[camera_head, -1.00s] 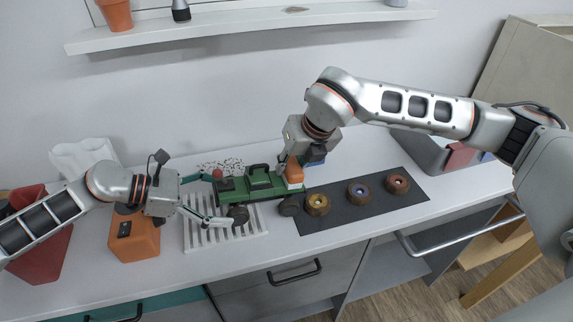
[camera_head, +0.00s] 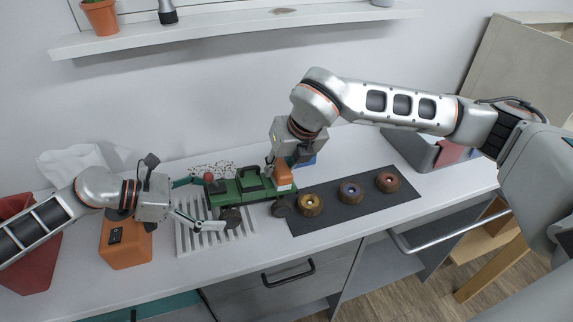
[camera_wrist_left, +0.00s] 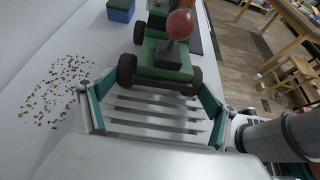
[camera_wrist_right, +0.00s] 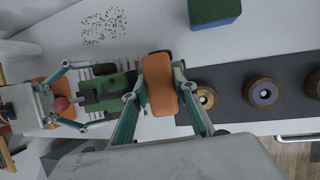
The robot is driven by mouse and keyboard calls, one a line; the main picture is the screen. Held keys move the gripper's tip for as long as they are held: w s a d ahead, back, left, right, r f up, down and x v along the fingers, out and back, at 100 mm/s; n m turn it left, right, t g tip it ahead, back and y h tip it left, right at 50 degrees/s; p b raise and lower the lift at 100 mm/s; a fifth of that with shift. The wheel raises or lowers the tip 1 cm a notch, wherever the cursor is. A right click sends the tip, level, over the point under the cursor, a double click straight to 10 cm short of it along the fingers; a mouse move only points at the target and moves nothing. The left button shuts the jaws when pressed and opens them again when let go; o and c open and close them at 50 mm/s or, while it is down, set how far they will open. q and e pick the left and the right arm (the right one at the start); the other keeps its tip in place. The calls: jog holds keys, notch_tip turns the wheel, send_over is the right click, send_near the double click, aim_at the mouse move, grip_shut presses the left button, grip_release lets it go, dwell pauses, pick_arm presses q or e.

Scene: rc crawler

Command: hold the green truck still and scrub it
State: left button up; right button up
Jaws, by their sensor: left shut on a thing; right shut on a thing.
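The green truck (camera_head: 250,188) stands on a white slatted rack (camera_head: 183,240), with a red ball on a short post at its left end. My left gripper (camera_head: 203,203) has its fingers on either side of that end; in the left wrist view the truck (camera_wrist_left: 160,64) sits between them. My right gripper (camera_head: 276,168) is shut on an orange block (camera_head: 283,174) with a pale underside, at the truck's right end. In the right wrist view the orange block (camera_wrist_right: 159,85) hides part of the truck; whether it touches the truck is unclear.
A dark mat (camera_head: 400,208) to the right carries wheels with gold (camera_head: 310,204), blue (camera_head: 350,192) and red (camera_head: 387,181) hubs. A blue-green block (camera_wrist_right: 213,11) lies behind the right gripper. Brown specks (camera_wrist_right: 104,26) lie behind the truck. An orange box (camera_head: 125,245) stands left.

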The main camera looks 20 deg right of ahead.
jog(key=shift+a+r, duration=0.1)
jog(key=shift+a, duration=0.4)
jog(key=shift+d+f, duration=0.25)
jog(key=shift+d, duration=0.75)
jog(key=shift+d+f, duration=0.2)
jog(key=shift+d, duration=0.75)
pick_arm(q)
jog(key=shift+d, duration=0.1)
pick_arm(e)
jog(key=shift+a+r, duration=0.2)
jog(key=shift+a, duration=0.8)
jog(key=shift+a+r, duration=0.2)
jog(key=shift+a, duration=0.8)
jog(key=shift+d+r, duration=0.2)
jog(key=shift+r, duration=1)
jog(key=shift+d+r, duration=0.25)
jog(key=shift+r, duration=0.9)
jog(key=shift+d+r, duration=0.2)
jog(key=shift+r, duration=1)
